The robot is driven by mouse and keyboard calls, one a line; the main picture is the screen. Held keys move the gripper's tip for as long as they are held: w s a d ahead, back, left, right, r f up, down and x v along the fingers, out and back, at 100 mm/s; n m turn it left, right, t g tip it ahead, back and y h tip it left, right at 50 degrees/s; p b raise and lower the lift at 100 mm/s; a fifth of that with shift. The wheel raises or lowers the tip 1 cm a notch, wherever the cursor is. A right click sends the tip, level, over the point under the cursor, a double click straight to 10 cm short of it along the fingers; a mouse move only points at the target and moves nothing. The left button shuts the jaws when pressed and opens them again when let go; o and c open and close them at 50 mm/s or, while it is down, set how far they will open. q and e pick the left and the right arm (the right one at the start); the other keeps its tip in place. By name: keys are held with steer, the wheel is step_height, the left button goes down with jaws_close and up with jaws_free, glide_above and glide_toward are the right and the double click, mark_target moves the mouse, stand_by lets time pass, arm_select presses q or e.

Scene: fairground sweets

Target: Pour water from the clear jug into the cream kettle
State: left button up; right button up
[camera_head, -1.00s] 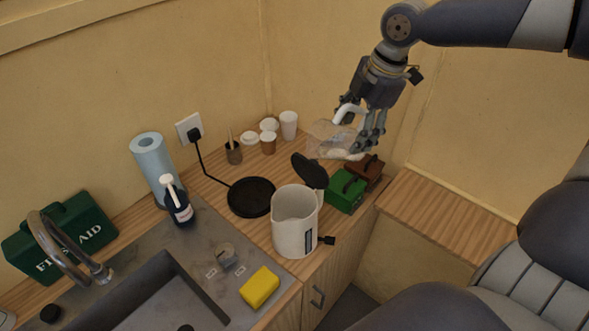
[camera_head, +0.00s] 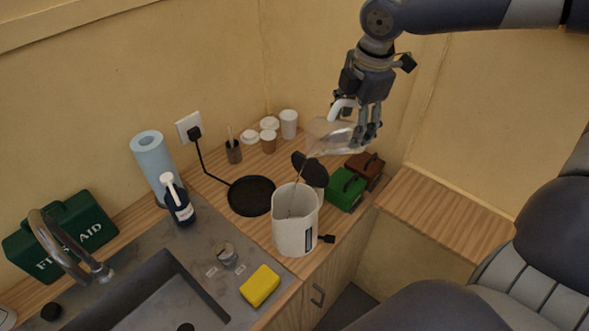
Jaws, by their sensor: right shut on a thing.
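The cream kettle (camera_head: 294,230) stands upright on the wooden counter with its dark lid (camera_head: 310,170) open. My right gripper (camera_head: 362,135) is shut on the clear jug (camera_head: 330,135), by what looks like its white handle. The jug is held tilted above and behind the kettle, its mouth end toward the left. A thin stream runs from the jug down into the kettle's open top. The water level inside the kettle is hidden. My left gripper does not show.
The round black kettle base (camera_head: 251,196) is left of the kettle. Green (camera_head: 345,188) and brown (camera_head: 367,170) boxes stand close to its right. Cups (camera_head: 289,124) are at the back. A yellow sponge (camera_head: 260,286) and a sink (camera_head: 150,300) lie in front left.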

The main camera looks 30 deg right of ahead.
steer(key=shift+a+r+h, duration=0.25)
steer(key=shift+r+h, duration=0.1)
steer(key=shift+h, duration=0.05)
stand_by(1.0)
steer(key=shift+a+r+h, duration=0.3)
steer(key=shift+a+h, duration=0.1)
steer(key=shift+a, duration=0.1)
stand_by(0.5)
